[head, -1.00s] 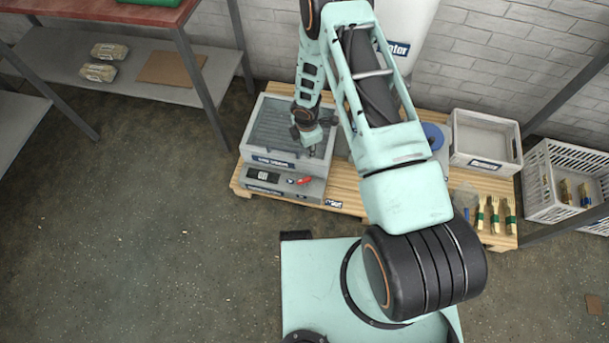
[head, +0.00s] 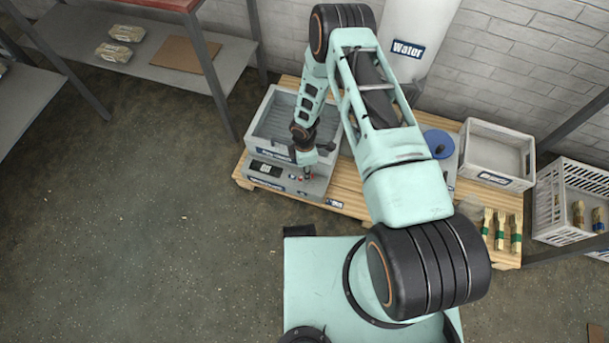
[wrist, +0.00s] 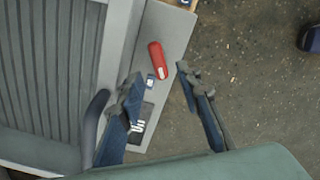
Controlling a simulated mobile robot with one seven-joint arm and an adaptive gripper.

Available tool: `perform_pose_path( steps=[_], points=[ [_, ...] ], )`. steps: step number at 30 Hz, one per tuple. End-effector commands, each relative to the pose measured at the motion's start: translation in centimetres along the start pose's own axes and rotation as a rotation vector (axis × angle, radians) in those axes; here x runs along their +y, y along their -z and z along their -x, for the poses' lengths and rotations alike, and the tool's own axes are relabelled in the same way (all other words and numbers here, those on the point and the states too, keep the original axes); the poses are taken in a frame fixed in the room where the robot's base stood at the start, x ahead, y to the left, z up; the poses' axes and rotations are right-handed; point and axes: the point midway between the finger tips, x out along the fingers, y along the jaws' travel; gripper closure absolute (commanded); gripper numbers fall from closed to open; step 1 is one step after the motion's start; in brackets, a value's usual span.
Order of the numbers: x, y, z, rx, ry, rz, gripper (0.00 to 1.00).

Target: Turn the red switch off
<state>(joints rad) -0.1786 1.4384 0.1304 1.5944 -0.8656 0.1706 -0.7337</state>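The red switch (wrist: 158,60) is an elongated red handle on the grey front panel (wrist: 172,28) of the press. In the wrist view it lies just beyond my fingertips, roughly between their lines. My gripper (wrist: 159,76) is open and empty, with one finger on each side. I cannot tell whether a finger touches the switch. In the head view my gripper (head: 310,163) is over the right part of the panel and hides most of the switch.
The press stands on a wooden pallet (head: 351,203). Right of it are a blue round lid (head: 438,142), a pale crate (head: 495,147) and several brushes (head: 500,228). A water tank (head: 410,30) stands behind. The floor in front left is clear.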

Motion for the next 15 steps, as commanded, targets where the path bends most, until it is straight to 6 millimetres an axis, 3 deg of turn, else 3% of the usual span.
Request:
perform_pose_path(
  steps=[1, 6, 15],
  points=[
    [-0.1, 0.0, -1.4, 0.0, 0.001, 0.0, 0.68],
    [0.0, 0.0, -3.6, 0.0, 0.0, 0.001, 0.68],
    [0.1, 0.0, -4.6, 0.0, -0.001, 0.001, 0.68]
  ],
)
